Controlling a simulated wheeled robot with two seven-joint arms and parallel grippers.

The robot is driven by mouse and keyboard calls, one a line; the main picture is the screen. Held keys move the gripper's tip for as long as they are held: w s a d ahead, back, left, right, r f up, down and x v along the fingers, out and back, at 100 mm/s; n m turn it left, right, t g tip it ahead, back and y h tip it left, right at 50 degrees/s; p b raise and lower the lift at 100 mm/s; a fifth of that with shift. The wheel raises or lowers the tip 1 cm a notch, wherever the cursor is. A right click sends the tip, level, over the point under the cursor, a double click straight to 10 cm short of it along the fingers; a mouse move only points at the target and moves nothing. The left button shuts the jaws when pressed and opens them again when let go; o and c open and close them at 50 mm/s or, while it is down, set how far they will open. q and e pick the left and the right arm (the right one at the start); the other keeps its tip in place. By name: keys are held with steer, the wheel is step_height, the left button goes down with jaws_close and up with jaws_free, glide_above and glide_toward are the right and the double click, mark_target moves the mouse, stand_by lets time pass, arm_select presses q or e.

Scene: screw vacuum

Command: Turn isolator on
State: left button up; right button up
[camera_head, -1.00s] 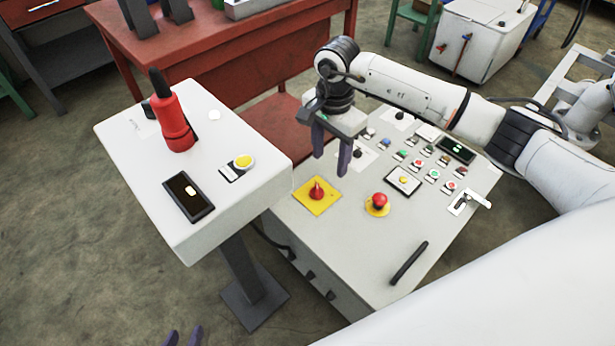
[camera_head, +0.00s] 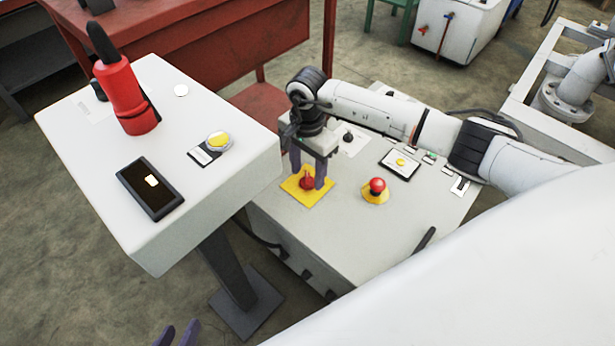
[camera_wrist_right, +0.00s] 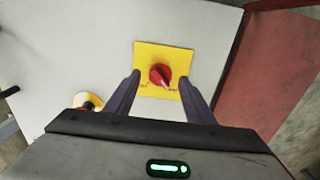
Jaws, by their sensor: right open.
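The isolator is a red rotary knob (camera_head: 307,183) on a yellow square plate (camera_head: 296,194), on the top of the light control panel (camera_head: 340,237). In the right wrist view the knob (camera_wrist_right: 160,75) lies between and beyond the fingertips, with its pale pointer towards the lower right of the plate (camera_wrist_right: 172,52). My right gripper (camera_head: 308,183) is open, pointing down, with a finger on each side of the knob. Whether the fingers touch it cannot be told. My left gripper (camera_head: 178,335) shows only as dark fingertips at the bottom edge, apart from each other.
A red mushroom button (camera_head: 377,186) on a yellow base sits right of the isolator. A pedestal (camera_head: 220,185) at left carries a red handheld device (camera_head: 125,95), a yellow button (camera_head: 219,140) and a black box (camera_head: 150,188). A red workbench (camera_head: 190,45) stands behind.

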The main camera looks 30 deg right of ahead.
steer(key=shift+f, duration=0.8)
